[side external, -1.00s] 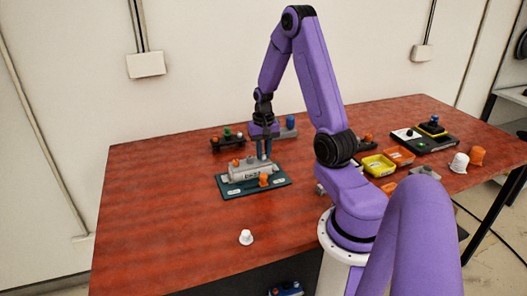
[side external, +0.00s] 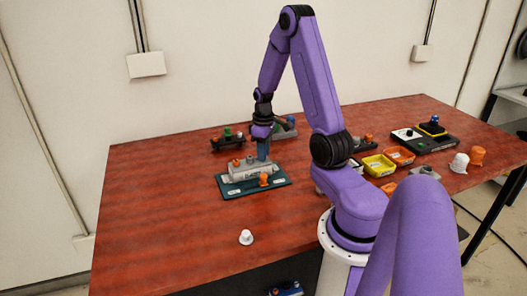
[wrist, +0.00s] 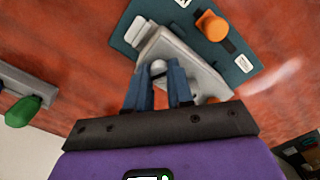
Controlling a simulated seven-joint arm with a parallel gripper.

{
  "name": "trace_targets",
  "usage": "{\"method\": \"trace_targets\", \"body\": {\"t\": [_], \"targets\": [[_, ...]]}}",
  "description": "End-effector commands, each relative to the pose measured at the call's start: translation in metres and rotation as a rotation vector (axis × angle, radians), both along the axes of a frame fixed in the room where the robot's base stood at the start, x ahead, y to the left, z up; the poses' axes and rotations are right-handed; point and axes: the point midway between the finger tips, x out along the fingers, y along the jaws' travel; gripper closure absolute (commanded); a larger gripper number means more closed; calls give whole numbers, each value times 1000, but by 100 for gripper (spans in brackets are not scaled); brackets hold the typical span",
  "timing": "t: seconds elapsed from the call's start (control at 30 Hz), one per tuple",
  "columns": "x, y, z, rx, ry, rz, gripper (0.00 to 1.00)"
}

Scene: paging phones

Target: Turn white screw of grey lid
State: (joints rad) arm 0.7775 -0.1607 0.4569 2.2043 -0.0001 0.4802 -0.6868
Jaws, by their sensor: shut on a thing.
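The grey lid (side external: 240,172) lies on a dark teal board (side external: 275,184) on the table, and it also shows in the wrist view (wrist: 195,72). A small whitish screw (wrist: 158,67) sits on the lid, between the fingertips of my gripper (wrist: 159,76). My gripper (side external: 263,153) points down over the right part of the lid and is shut on the white screw. The fingers partly hide the screw; in the side view it is hidden.
An orange knob (side external: 264,181) stands on the board close to the lid. A rack with a green piece (side external: 227,132) is behind. A white cap (side external: 246,237) stands in front. Yellow (side external: 378,166) and orange bins (side external: 399,156) are to the right. The table's left side is clear.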

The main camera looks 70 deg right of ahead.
Motion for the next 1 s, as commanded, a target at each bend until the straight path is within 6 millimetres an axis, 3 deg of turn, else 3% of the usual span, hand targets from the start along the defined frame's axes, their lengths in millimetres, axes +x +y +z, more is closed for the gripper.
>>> {"method": "trace_targets", "body": {"t": [0.5, 1.0], "targets": [[0, 0, 0, 0, 0, 382, 100], [0, 0, 0, 0, 0, 482, 100]]}}
